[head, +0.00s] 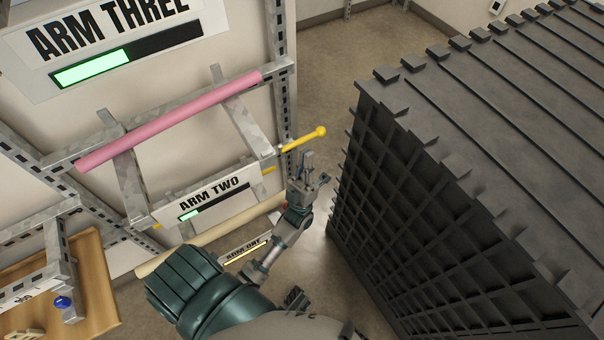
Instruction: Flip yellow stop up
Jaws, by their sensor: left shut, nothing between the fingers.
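The yellow stop (303,140) is a thin rod with a ball at its tip. It sticks out to the right from the end of the rack arm by the ARM TWO sign (212,199). My left gripper (312,172) is just below the stop in the picture, fingers pointing up toward it. It is shut and empty, and a small gap shows between its fingertips and the rod. I cannot tell how far apart they are in depth. My right gripper is not in view.
A pink pipe (170,121) lies across the upper rack arms, below the ARM THREE sign (118,45). A tan pipe (205,236) lies lower down. A large dark slatted block (440,190) stands close on the right. Open floor (345,65) shows behind the stop.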

